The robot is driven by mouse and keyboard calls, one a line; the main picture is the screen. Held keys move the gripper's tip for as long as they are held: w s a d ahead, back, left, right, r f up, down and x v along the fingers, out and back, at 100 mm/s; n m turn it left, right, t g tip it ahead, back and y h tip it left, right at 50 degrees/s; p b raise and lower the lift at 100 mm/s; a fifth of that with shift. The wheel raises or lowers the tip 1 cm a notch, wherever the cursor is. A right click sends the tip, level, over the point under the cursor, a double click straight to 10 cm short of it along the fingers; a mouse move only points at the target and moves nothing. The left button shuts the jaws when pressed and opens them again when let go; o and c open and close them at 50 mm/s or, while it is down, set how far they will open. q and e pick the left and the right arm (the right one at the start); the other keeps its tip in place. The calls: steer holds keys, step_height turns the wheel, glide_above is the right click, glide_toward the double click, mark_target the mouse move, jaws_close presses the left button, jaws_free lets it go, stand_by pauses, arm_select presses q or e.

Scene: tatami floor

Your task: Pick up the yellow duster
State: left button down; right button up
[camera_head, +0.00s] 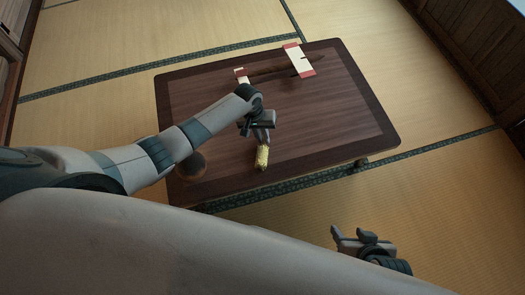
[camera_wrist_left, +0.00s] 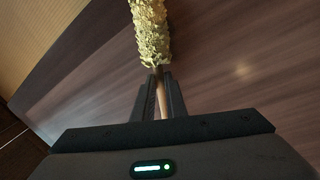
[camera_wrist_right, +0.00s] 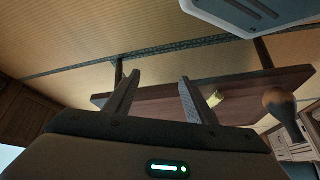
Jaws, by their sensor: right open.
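The yellow duster (camera_head: 262,158) has a fluffy yellow head and a thin wooden handle. It is at the near part of the dark wooden table (camera_head: 330,110). In the left wrist view, its fluffy head (camera_wrist_left: 151,32) points away from my left gripper (camera_wrist_left: 161,85), whose fingers are closed in on both sides of the handle. My left gripper also shows in the head view (camera_head: 263,136), over the table. I cannot tell whether the duster is clear of the tabletop. My right gripper (camera_wrist_right: 157,80) is open and empty, away from the table at the lower right of the head view (camera_head: 362,237).
A white-and-red stand (camera_head: 299,62) with a long brown rod lies across the table's far side. A round brown object (camera_head: 189,166) is at the near left of the table, partly behind my left arm. The table's right half is clear. Tatami floor surrounds it.

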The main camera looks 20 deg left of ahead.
arm_select(q)
steer(key=shift+r, duration=0.1)
steer(key=shift+r, duration=0.6)
steer(key=r, duration=0.1)
steer(key=d+r+p, duration=0.1)
steer(key=r, duration=0.1)
steer(key=shift+r, duration=0.2)
steer(key=d+r+p, duration=0.1)
steer(key=d+r, duration=0.5)
steer(key=d, duration=0.4)
steer(key=shift+w+d+r+p, duration=0.15)
steer(key=shift+d+p, duration=0.15)
steer(key=shift+d, duration=0.05)
arm_select(e)
steer(key=s+d+g, duration=0.1)
steer(key=s+d+g+h, duration=0.1)
steer(key=d, duration=0.1)
steer(key=shift+s+d, duration=0.15)
steer(key=shift+d, duration=0.1)
